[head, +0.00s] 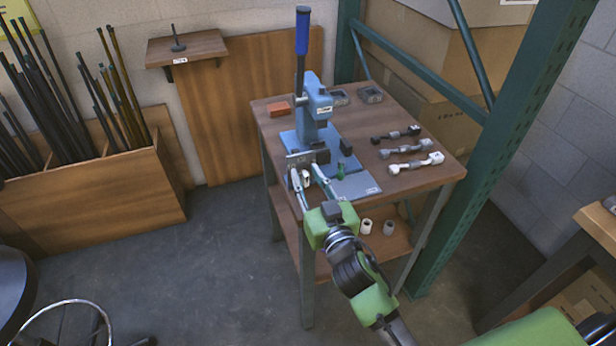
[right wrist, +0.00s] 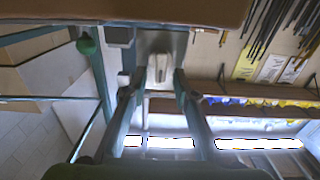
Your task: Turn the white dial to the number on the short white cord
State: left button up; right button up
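The blue lever press (head: 316,100) stands on the small wooden table. A small white part, apparently the white dial (head: 306,179), is at the table's front left edge, below the press. In the right wrist view this pale part (right wrist: 159,68) is between my fingertips. My right gripper (head: 308,176) is open around it; the fingers look apart from it, but contact is hard to judge. A short white cord (head: 416,163) lies at the table's right, in front of a grey cord (head: 406,147) and a black cord (head: 395,133). Their markings and the dial setting are unreadable. My left gripper is out of view.
An orange-red block (head: 278,111) and grey boxes (head: 369,94) lie on the table. The lower shelf holds a white cylinder (head: 366,226). A green rack post (head: 480,150) stands at right.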

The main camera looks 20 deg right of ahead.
jog(key=shift+s, duration=0.1)
grip_shut()
jog(key=shift+f, duration=0.1)
jog(key=n, duration=0.2)
jog(key=n+p, duration=0.1)
jog(key=n, duration=0.1)
jog(key=shift+a+f+n, duration=0.15)
jog(key=shift+a+n, duration=0.15)
jog(key=shift+a, duration=0.1)
jog(key=shift+a+f+n, duration=0.2)
jog(key=shift+n, duration=1.1)
jog(key=shift+a+f+n, duration=0.15)
jog(key=shift+f+n, duration=0.05)
jog(key=shift+n, duration=1.1)
grip_release()
jog(key=shift+d, duration=0.1)
